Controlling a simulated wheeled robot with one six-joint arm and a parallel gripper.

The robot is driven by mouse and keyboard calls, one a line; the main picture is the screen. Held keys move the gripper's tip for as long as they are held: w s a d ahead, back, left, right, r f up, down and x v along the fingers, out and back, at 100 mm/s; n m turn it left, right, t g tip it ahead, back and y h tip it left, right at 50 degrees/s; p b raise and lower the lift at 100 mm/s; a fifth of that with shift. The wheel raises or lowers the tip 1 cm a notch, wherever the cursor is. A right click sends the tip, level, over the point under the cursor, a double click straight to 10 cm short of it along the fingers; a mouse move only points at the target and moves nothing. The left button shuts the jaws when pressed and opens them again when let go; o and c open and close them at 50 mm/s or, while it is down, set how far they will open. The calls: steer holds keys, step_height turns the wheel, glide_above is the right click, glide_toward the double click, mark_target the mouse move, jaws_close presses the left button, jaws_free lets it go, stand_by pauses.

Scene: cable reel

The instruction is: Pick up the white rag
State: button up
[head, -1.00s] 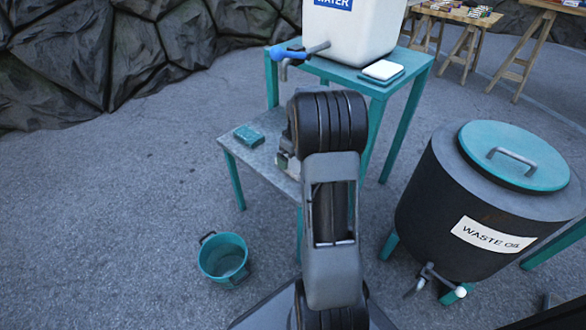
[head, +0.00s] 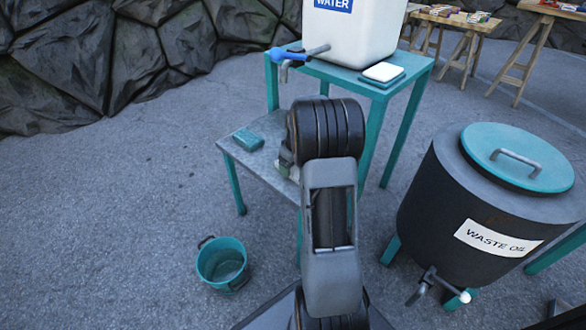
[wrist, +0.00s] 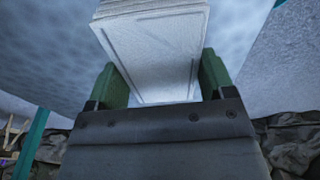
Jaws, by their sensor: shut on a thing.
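The white rag (wrist: 155,40) is a folded, layered block of cloth with a stitched border. In the wrist view it sits between the two green finger pads of my gripper (wrist: 162,80). The pads press on its left and right sides, and the gripper is shut on it. In the head view my own arm hides most of the gripper and the rag, over the low grey-topped bench (head: 262,138). I cannot tell from this how far the rag is from the bench top.
A white water container (head: 355,30) with a blue-handled tap and a white-topped pad (head: 383,72) stand on the teal table (head: 345,73). A teal bucket (head: 222,262) is on the floor, left. A waste oil drum (head: 455,205) stands right.

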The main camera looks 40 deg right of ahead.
steer(key=shift+r, duration=0.5)
step_height(320, 180, up, 2)
steer(key=shift+r+p, duration=0.1)
steer(key=shift+p, duration=0.65)
steer(key=s+d+r+p, duration=0.2)
steer(key=d+r+p, duration=0.1)
steer(key=d+r, duration=0.2)
steer(key=s+d+r+p, duration=0.2)
steer(key=d+r+p, duration=0.1)
steer(key=d, duration=0.5)
steer(key=shift+s+d+r, duration=0.15)
steer(key=shift+s+r, duration=0.2)
steer(key=shift+r, duration=0.55)
